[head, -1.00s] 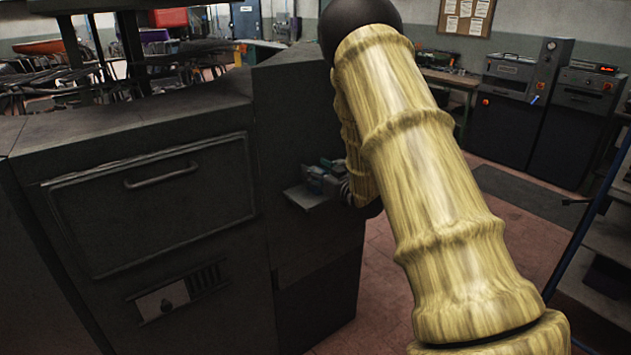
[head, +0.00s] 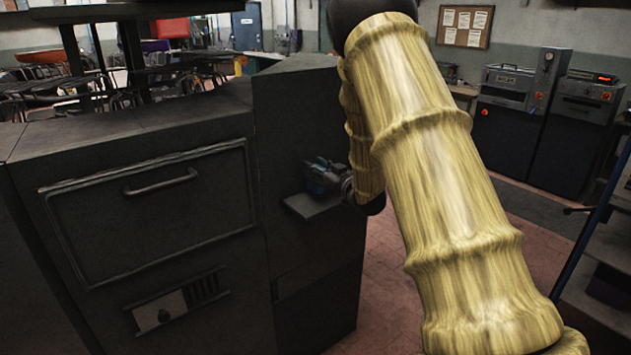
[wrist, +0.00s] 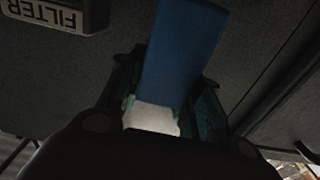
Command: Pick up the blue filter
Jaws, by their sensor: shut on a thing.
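The blue filter (wrist: 185,60) is a flat-sided blue block in the wrist view, with a pale part at its near end. My gripper (wrist: 165,98) is shut on it, with one teal finger along each side. In the head view my gripper (head: 322,177) is small and dark, just above a small ledge (head: 311,206) on the side of the dark cabinet. There I cannot clearly tell the filter from the fingers. Whether the filter touches the ledge cannot be told.
A "FILTER" label (wrist: 45,14) is on the dark panel in the wrist view. The large dark cabinet (head: 85,160) with a handled door fills the left. My arm covers much of the right centre. A shelf rack (head: 600,262) stands at the far right, with reddish floor between.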

